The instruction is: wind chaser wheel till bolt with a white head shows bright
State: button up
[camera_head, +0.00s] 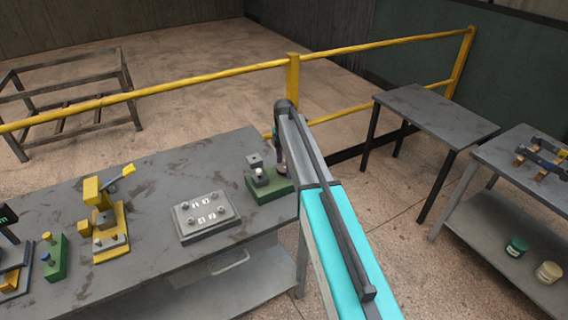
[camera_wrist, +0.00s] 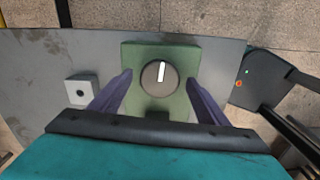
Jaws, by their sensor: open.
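A round dark wheel (camera_wrist: 160,76) with a white bar across its face sits on a green base (camera_wrist: 182,52) in the wrist view. The bar stands nearly upright in the picture. My gripper (camera_wrist: 159,78) is open, one finger on each side of the wheel; I cannot tell whether they touch it. In the head view the green base (camera_head: 268,191) is at the bench's right end, with my gripper (camera_head: 280,163) over it hiding the wheel. A small white round head (camera_head: 259,171) shows among grey blocks there; I cannot tell whether it is the bolt or whether it is lit.
A grey plate (camera_head: 207,228) with bolts and white labels lies left of the green base. A yellow fixture (camera_head: 112,245) and a small green block (camera_head: 55,262) stand further left. In the wrist view a grey block (camera_wrist: 76,99) with a pale top is left of the base.

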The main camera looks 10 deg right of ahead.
jog(key=shift+f, duration=0.1)
jog(key=c, duration=1)
jog(key=shift+c, duration=0.2)
jog(key=shift+m+b, duration=0.4)
jog(key=shift+m, duration=0.1)
jog(key=m+b, duration=0.2)
jog(key=m, duration=0.1)
jog(key=shift+f, duration=0.1)
jog(key=m+b, duration=0.2)
jog(key=m, duration=0.3)
jog(key=shift+m+b, duration=0.3)
jog(key=m+b, duration=0.2)
jog(key=m, duration=0.4)
jog(key=shift+m, duration=0.4)
jog(key=m+b, duration=0.1)
jog(key=m, duration=0.5)
jog(key=shift+m, duration=0.3)
